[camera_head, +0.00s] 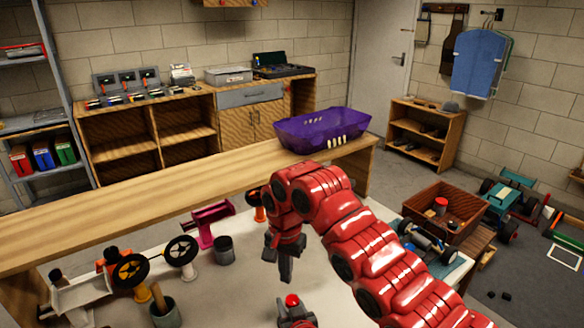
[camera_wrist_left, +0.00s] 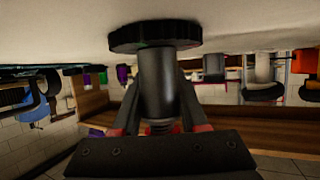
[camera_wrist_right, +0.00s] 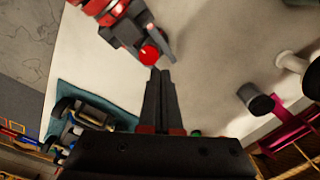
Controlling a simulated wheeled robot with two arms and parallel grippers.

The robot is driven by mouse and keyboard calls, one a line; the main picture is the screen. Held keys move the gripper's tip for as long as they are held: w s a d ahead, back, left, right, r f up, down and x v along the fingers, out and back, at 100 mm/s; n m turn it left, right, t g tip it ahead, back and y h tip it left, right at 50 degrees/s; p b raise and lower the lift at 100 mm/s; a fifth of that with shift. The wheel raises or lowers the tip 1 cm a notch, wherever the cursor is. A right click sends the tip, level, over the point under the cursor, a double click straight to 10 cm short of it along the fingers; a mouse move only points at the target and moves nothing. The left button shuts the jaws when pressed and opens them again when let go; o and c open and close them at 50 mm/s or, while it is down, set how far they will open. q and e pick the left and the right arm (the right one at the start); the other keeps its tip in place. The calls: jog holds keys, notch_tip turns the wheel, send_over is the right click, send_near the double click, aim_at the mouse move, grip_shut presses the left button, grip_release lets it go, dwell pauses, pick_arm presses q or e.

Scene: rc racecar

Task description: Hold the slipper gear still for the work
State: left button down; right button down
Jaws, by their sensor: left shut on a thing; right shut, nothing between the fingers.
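In the left wrist view, which is upside down, my left gripper (camera_wrist_left: 157,125) is shut on a dark grey cylinder with a wide black toothed disc, apparently the slipper gear (camera_wrist_left: 155,37). The disc is at or close to the white worktop. In the head view my left gripper (camera_head: 292,312) is at the bottom edge, with a round red top (camera_head: 292,300) at it; the gear itself is hard to make out there. My right gripper (camera_head: 285,268) points down, shut and empty, above and just beyond the left one. In the right wrist view its fingers (camera_wrist_right: 160,78) end near the red top (camera_wrist_right: 150,53), apart from it.
A grey cup (camera_head: 224,251), a pink tool (camera_head: 212,222) and wheels on stands (camera_head: 131,268) stand on the left of the white worktop. A purple basket (camera_head: 320,130) is on the wooden counter behind. A car chassis (camera_head: 428,243) lies at the right. The middle worktop is clear.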

aim_at(292, 302)
notch_tip(292, 302, down, 6)
jog(key=d+m, duration=0.1)
jog(key=m, duration=1.7)
jog(key=w+d+m, duration=0.1)
jog(key=d+m, duration=0.1)
jog(key=m, duration=1.5)
jog(key=shift+w+m, duration=0.3)
jog(key=shift+m, duration=0.1)
